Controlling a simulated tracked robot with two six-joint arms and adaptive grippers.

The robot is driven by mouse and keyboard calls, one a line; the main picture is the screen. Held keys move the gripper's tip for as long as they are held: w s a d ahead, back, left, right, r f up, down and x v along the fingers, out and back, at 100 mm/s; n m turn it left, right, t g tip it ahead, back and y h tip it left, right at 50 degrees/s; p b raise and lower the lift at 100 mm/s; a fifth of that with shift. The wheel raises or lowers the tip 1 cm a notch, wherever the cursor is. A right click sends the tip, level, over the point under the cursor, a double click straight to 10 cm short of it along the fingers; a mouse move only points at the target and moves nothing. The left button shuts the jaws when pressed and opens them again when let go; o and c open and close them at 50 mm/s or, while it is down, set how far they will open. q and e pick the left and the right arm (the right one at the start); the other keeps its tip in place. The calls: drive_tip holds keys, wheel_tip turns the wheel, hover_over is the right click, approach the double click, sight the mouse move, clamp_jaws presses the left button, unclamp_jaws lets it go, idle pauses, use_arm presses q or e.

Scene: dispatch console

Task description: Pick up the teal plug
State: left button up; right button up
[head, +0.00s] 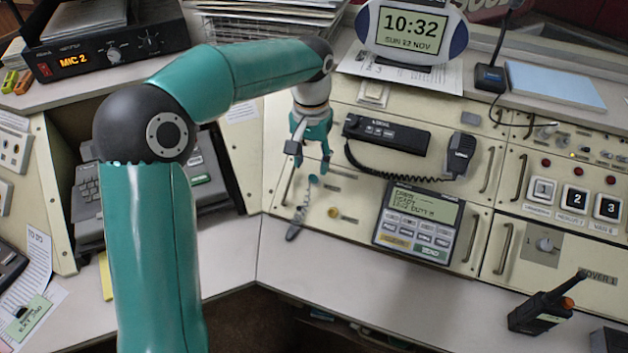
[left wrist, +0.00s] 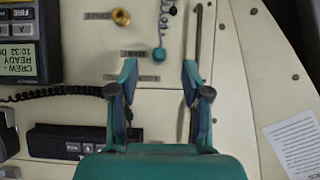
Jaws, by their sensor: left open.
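The teal plug (head: 313,179) sits at the cream console panel, below my left gripper (head: 311,160), with a grey coiled cord (head: 300,212) hanging down from it. The plug also shows in the left wrist view (left wrist: 159,54), between and a little beyond the two fingertips of my left gripper (left wrist: 160,68). The fingers are apart with nothing between them that I can see them touching. How far the plug stands off the panel is hard to tell. My right gripper is in neither view.
A brass-coloured plug (head: 334,213) is on the panel close by; it also shows in the wrist view (left wrist: 121,17). A black radio unit (head: 386,133) with a corded microphone (head: 459,153) and a display keypad (head: 418,221) lie to the right. A metal drawer handle (head: 287,182) is just left.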

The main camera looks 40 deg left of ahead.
sight(313, 176)
use_arm(q)
drive_tip(key=shift+w+f, duration=0.15)
drive_tip(key=shift+f, duration=1.3)
drive_tip(key=shift+w+f, duration=0.15)
drive_tip(key=shift+f, duration=1.25)
clamp_jaws()
